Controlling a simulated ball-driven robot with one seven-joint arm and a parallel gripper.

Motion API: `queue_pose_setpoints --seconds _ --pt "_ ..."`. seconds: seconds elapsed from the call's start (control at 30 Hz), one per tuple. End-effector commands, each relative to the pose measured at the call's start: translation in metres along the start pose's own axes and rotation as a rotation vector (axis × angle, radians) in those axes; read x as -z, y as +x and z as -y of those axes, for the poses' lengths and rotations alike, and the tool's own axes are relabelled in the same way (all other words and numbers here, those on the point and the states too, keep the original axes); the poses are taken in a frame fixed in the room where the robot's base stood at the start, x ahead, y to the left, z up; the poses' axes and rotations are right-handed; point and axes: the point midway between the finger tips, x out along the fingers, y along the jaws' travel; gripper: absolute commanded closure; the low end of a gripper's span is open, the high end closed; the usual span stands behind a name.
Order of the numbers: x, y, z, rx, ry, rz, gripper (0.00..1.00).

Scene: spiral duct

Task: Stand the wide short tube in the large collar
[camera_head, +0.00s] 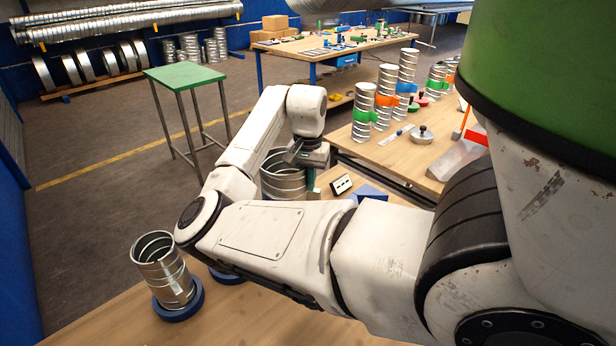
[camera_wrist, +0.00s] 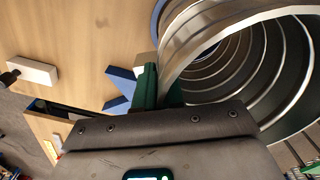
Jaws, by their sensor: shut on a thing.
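The wide short tube (camera_head: 282,183), a ribbed shiny metal cylinder, is in my gripper (camera_head: 307,166). In the wrist view the tube (camera_wrist: 190,45) fills the upper right, its open end facing the camera, and my gripper (camera_wrist: 160,88) is shut on its near wall with green fingers. A blue collar (camera_head: 227,279) shows only in part behind my arm in the head view. A curved blue rim (camera_wrist: 157,14) shows beside the tube in the wrist view. My arm hides the tube's bottom, so I cannot tell if it touches the collar.
A narrower ribbed tube (camera_head: 163,268) stands in another blue collar (camera_head: 180,306) at the left of the near table. A white block with dark spots (camera_head: 341,184) and a blue block (camera_head: 370,192) lie beyond my arm. Several clamped tubes stand on the right table.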

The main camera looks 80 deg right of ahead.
Motion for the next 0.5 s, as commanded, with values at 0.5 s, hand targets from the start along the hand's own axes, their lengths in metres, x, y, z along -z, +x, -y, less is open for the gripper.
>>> queue_pose_setpoints --seconds 0.5 --pt "0.0 0.028 0.0 -0.001 0.0 0.0 1.0"
